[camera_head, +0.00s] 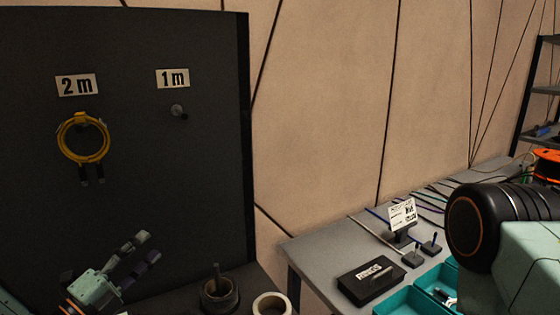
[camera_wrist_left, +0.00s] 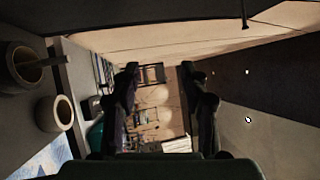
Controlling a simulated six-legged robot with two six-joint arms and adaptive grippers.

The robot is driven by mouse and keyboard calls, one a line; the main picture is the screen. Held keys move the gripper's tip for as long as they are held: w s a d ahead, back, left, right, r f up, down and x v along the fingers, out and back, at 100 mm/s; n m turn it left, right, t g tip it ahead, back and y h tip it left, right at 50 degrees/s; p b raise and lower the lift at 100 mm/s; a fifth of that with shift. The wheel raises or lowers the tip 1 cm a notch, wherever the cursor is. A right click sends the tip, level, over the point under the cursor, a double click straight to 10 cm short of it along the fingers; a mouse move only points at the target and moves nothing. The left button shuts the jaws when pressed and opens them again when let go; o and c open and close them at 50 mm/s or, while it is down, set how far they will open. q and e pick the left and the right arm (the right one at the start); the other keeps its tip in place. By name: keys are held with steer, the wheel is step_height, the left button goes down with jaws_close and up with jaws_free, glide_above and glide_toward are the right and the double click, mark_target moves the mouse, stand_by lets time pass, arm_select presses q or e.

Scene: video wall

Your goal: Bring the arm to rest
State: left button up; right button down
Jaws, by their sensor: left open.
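My left gripper (camera_head: 147,248) is at the lower left of the head view, in front of the dark panel (camera_head: 205,205). Its two fingers are apart, pointing right and up, with nothing between them. In the left wrist view the fingers (camera_wrist_left: 160,72) are spread with an empty gap. It is below and apart from the coiled yellow cable (camera_head: 66,152), which hangs on the panel under the "2 m" sign (camera_head: 77,85). Part of my right arm fills the right edge; its gripper is out of view.
An empty peg (camera_head: 179,111) sits under the "1 m" sign (camera_head: 172,78). A dark round holder (camera_head: 219,296) with a post and a pale ring (camera_head: 272,304) stand right of the gripper. A grey table (camera_head: 325,246) holds a black box (camera_head: 371,281) and teal bins (camera_head: 402,303).

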arm_select(q)
steer(key=s+d+f+n+g+y, duration=0.25)
steer(key=s+f+n, duration=0.2)
steer(key=f, duration=0.25)
steer(key=s+d+f+n+g+y, duration=0.1)
steer(key=s+d+f+n+g, duration=0.3)
steer(key=f, duration=0.3)
steer(key=s+d+f+n+g+y, duration=0.1)
steer(key=s+f+n+g+y, duration=0.15)
steer(key=f+n, duration=0.4)
steer(key=s+f+n+g+y, duration=0.1)
steer(key=s+f+n+g, duration=0.2)
steer(key=s, duration=0.6)
steer(key=s+a+f+n+g+y, duration=0.1)
steer(key=s+f+n+g, duration=0.2)
steer(key=s, duration=0.5)
steer(key=s+f+n+g+y, duration=0.1)
steer(key=s+f+n+g, duration=0.2)
steer(key=s, duration=0.6)
steer(key=shift+g, duration=0.3)
steer(key=f+b, duration=0.2)
steer(key=w+f+b, duration=0.1)
steer(key=f+b, duration=0.1)
steer(key=b, duration=0.1)
steer(key=shift+a, duration=0.15)
steer(key=shift+s, duration=0.1)
